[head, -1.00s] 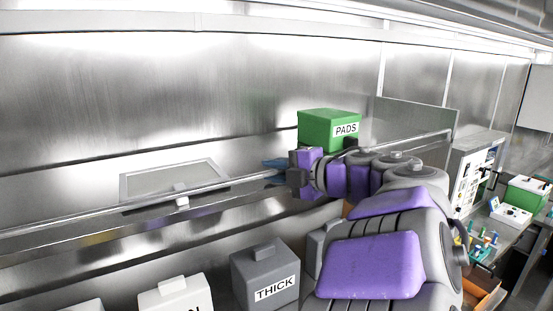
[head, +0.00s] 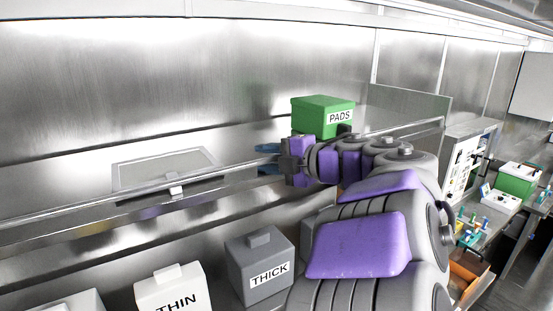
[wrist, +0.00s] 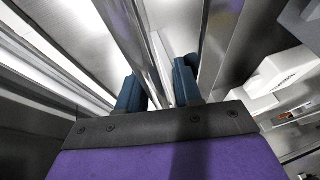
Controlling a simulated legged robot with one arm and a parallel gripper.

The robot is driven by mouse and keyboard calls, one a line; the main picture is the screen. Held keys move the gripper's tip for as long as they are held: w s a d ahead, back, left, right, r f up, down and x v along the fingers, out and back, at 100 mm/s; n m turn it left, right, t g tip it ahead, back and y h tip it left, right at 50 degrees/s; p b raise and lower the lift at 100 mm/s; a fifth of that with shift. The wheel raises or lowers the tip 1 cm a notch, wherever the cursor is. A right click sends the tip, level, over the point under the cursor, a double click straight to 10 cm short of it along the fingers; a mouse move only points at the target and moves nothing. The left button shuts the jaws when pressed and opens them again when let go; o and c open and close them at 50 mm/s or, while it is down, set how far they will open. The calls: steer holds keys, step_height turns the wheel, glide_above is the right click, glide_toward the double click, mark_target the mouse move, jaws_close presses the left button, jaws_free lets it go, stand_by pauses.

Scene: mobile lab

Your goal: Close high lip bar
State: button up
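The high lip bar (head: 130,190) is a long thin metal rail along the front of the upper shelf, with a small white block (head: 175,190) on it. My gripper (head: 266,159) is at the bar, left of and below the green PADS box. Its two blue fingers stand apart. In the wrist view my gripper (wrist: 158,92) shows metal strips running between and beside the fingers. I cannot tell whether either finger touches the bar. My arm hides part of the bar's right stretch.
The green PADS box (head: 315,116) stands on the upper shelf behind my wrist. A grey THICK box (head: 258,270) and a white THIN box (head: 165,290) stand below. A flat framed panel (head: 165,168) lies behind the bar at left. A bench with small items (head: 490,200) is at right.

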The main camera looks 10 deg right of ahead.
steer(key=shift+s+d+f, duration=0.1)
steer(key=b+v, duration=0.2)
steer(key=v, duration=1.5)
steer(key=shift+b, duration=0.4)
